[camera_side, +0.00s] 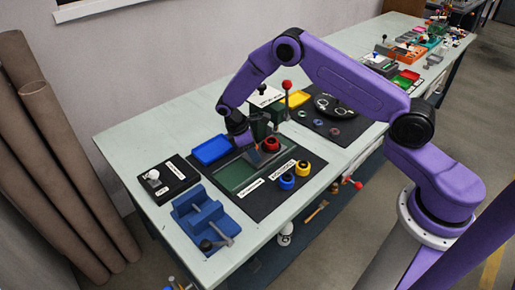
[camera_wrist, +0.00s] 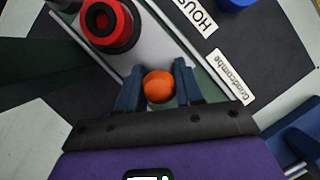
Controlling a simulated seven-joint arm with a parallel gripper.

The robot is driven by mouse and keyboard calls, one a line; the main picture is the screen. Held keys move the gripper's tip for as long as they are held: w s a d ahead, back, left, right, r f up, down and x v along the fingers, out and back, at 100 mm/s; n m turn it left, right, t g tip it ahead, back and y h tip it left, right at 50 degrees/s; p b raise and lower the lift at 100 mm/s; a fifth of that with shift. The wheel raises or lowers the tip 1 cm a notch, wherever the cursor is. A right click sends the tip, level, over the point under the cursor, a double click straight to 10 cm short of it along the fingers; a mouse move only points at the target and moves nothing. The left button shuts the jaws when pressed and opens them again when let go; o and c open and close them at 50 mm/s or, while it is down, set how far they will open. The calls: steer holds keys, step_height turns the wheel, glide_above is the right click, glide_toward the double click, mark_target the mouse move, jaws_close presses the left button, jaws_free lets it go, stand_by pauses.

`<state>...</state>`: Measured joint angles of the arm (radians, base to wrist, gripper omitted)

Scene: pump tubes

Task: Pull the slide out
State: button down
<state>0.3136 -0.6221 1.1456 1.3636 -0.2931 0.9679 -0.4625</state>
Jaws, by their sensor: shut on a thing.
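The slide is a grey plate (camera_wrist: 160,45) in a green track (camera_side: 235,175). An orange round knob (camera_wrist: 159,87) sits at its near end in the wrist view. My gripper (camera_wrist: 158,88) has its two blue fingers on either side of the knob, shut on it. In the side view my gripper (camera_side: 252,154) is low over the track, and the knob is only a small orange patch. A red-and-black ring part (camera_wrist: 106,24) stands on or beside the plate; it also shows in the side view (camera_side: 271,145).
Blue (camera_side: 287,182) and yellow (camera_side: 302,168) ring parts stand on the black mat right of the track. A blue tray (camera_side: 210,150) lies to the left and a blue vise (camera_side: 205,220) in front. A red-knobbed lever (camera_side: 287,86) rises behind.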

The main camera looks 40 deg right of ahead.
steer(key=a, duration=1.1)
steer(key=shift+a, duration=0.4)
steer(key=c, duration=0.8)
jaws_free()
steer(key=shift+a, duration=0.1)
steer(key=shift+c, duration=0.2)
steer(key=shift+r, duration=0.25)
steer(key=v, duration=1.7)
